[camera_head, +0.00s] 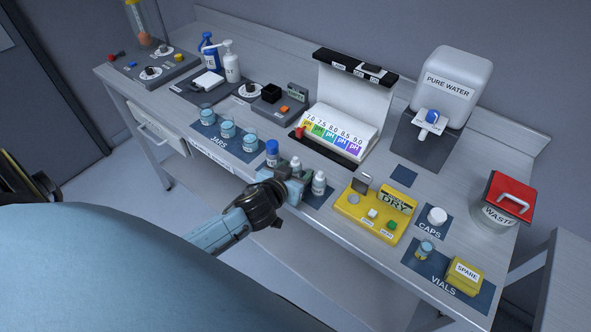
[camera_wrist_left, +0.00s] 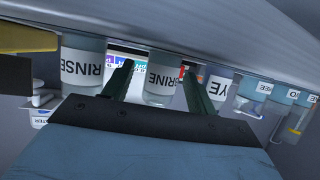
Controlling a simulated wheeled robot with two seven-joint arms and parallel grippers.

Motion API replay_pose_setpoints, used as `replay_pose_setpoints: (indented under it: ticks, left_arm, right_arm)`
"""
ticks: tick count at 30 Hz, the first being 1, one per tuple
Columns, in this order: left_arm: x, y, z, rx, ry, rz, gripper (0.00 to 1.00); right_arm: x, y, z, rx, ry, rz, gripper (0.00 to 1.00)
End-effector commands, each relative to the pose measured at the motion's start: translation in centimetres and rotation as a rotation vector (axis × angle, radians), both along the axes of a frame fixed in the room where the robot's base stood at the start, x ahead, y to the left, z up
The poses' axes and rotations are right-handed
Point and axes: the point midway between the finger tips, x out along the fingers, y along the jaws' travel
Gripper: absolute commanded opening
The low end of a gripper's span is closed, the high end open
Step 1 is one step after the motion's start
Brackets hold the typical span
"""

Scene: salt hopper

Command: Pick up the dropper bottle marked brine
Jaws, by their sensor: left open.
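The brine bottle, a small clear bottle with a white label, stands between two others at the table's front edge. Its white top (camera_head: 296,162) shows in the head view, with its body mostly hidden behind my gripper. In the left wrist view the brine bottle (camera_wrist_left: 163,80) shows between the two spread fingers. My left gripper (camera_head: 289,178) is open at the bottle row; it also shows in the left wrist view (camera_wrist_left: 160,88). I cannot tell whether either finger touches the bottle. My right gripper is not in view.
The rinse bottle (camera_wrist_left: 84,68) and the dye bottle (camera_wrist_left: 216,88) stand close on either side, just outside the fingers. Jars (camera_head: 228,130) stand to the left, a pH chart (camera_head: 339,133) behind, and a yellow dry station (camera_head: 372,213) to the right.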

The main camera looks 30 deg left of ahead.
Motion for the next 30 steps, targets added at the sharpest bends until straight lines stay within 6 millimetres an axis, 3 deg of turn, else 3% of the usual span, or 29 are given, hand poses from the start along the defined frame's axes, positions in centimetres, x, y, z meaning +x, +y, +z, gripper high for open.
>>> replay_pose_setpoints:
  ticks: [9,20,26,30]
  left_arm:
    - [0.4,0.1,-0.2,0.000,0.001,-0.001,0.56]
    - [0.4,0.1,-0.2,0.000,0.001,-0.001,0.09]
    - [0.4,0.1,-0.1,0.000,0.000,-0.001,0.09]
    - [0.5,0.1,1.1,0.000,-0.003,-0.001,0.09]
  right_arm:
    - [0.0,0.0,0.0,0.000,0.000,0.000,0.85]
    - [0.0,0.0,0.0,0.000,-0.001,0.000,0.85]
    - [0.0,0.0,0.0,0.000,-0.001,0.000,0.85]
    - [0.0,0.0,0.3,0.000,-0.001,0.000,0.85]
